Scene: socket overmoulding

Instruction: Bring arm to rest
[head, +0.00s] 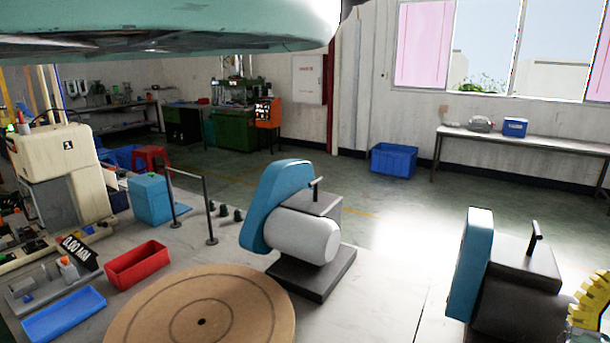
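My gripper is not visible in the head view, and no part that I can be sure is my arm shows. The arm's pose cannot be told from this view.
A round wooden disc (240,300) lies on the grey worktop (385,290). Two blue-and-grey machines (305,235) (515,285) stand right of it. A red bin (136,264) and blue tray (65,314) lie left. A large teal shape (170,25) hangs overhead.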

